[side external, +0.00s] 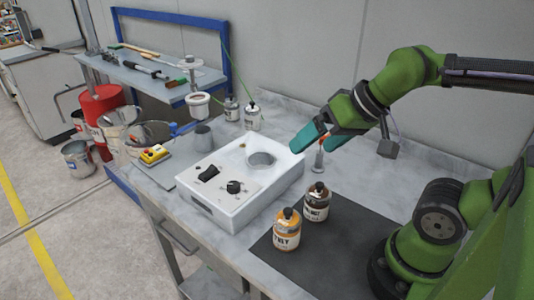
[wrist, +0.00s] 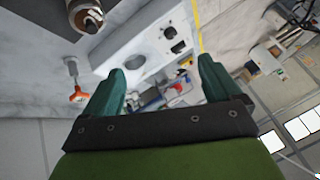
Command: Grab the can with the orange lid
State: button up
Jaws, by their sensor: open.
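A can with an orange top and a black cap (side external: 286,231) stands upright on the dark mat, its pale label facing the side camera. I do not make it out in the wrist view. My gripper (side external: 318,140) is open and empty, above the bench behind and above this can and apart from it. In the wrist view its teal fingers (wrist: 161,68) are spread with nothing between them.
A dark brown can (side external: 317,203) stands close behind the orange one; a similar can shows in the wrist view (wrist: 87,16). A white box (side external: 235,203) with a round opening sits to the left. A small orange-topped item (wrist: 78,94) stands near my gripper.

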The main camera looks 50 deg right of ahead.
aim_at(288, 209)
jog(key=w+a+f+n+g+h, duration=0.1)
jog(key=w+a+f+g+h, duration=0.2)
jog(key=g, duration=0.4)
jog(key=shift+y, duration=0.5)
jog(key=f, duration=0.3)
jog(key=a+f, duration=0.1)
jog(key=f, duration=0.6)
jog(key=shift+a, duration=0.2)
jog(key=shift+a+f, duration=0.2)
jog(key=shift+f, duration=2.8)
jog(key=c, duration=1.6)
